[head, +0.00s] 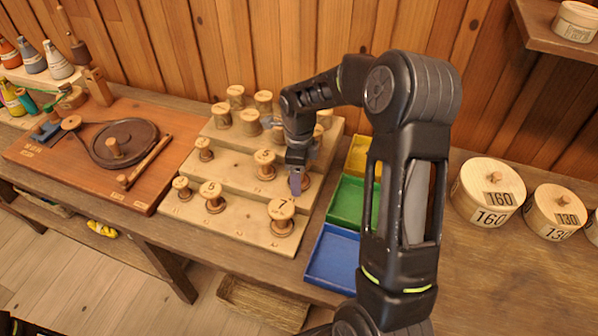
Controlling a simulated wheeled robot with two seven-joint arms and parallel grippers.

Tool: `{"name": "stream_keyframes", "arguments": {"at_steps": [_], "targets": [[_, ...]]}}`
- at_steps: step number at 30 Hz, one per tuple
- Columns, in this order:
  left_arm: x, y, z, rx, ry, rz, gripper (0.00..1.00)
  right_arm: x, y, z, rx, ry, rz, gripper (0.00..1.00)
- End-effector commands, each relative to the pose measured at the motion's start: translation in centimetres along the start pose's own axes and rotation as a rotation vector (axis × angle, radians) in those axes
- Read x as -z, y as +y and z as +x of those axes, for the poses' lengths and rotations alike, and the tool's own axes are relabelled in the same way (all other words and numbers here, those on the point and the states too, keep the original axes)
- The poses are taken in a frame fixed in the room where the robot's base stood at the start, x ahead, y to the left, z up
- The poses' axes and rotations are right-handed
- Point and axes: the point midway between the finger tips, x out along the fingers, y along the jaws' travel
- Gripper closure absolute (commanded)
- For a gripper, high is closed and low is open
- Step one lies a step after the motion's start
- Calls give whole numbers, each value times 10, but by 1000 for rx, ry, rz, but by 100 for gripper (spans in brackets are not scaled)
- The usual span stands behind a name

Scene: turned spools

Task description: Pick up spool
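Turned wooden spools stand upright on a stepped wooden stand. Spool 7 (282,217) is at the front right of the lowest step, with spool 6 (212,196) and a small spool (182,188) to its left. On the middle step are a small spool (204,149), a spool that seems marked 5 (265,164) and one partly hidden behind my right gripper (296,184). Several more (236,96) stand on the top step. My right gripper points down over the middle step's right end. Its fingers overlap in this view, so its opening and any grip are unclear. My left gripper is out of view.
Yellow, green (346,203) and blue (333,258) trays lie right of the stand (230,222), partly behind my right arm. A reddish board with a wheel (124,142) lies left. Round boxes marked 160 (487,192) and 130 (555,211) stand at right. A plank wall closes the back.

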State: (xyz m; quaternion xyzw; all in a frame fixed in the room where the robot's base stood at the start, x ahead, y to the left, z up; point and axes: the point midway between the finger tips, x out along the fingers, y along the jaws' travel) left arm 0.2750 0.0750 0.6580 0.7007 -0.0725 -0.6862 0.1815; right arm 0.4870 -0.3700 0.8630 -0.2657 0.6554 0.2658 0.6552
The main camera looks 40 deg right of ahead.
Motion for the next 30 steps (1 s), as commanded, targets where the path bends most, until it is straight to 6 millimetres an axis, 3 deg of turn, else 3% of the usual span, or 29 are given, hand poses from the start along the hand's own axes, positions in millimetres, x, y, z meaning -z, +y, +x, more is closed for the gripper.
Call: {"name": "stream_keyframes", "arguments": {"at_steps": [5, 24, 30], "targets": [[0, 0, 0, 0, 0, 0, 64, 0, 0, 0, 0, 0, 0, 31], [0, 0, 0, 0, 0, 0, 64, 0, 0, 0, 0, 0, 0, 84], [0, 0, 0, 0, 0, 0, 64, 0, 0, 0, 0, 0, 0, 84]]}}
